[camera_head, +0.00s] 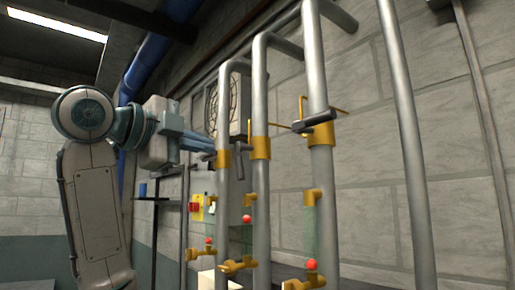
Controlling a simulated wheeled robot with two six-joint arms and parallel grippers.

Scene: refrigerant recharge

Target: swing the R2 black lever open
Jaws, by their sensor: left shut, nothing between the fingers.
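Three grey vertical pipes carry brass valves. The right pipe's valve (320,135) has a black lever (314,121) lying across the pipe, tilted slightly. A dark lever (239,160) hangs nearly upright between the left and middle pipes, beside the left valve (222,160). The middle valve (260,148) has a thin yellow handle (280,125) near it. No R2 label can be read, so I cannot tell which lever is R2. My left gripper (207,146) is shut and empty, its blue fingers just left of the left valve; contact cannot be told. My right gripper is not in view.
Lower brass fittings with red knobs (311,265) stick out near the pipe bottoms. A further bare grey pipe (408,140) stands at the right. A fan unit (240,100) and a red-yellow switch box (195,206) are behind. The block wall closes the back.

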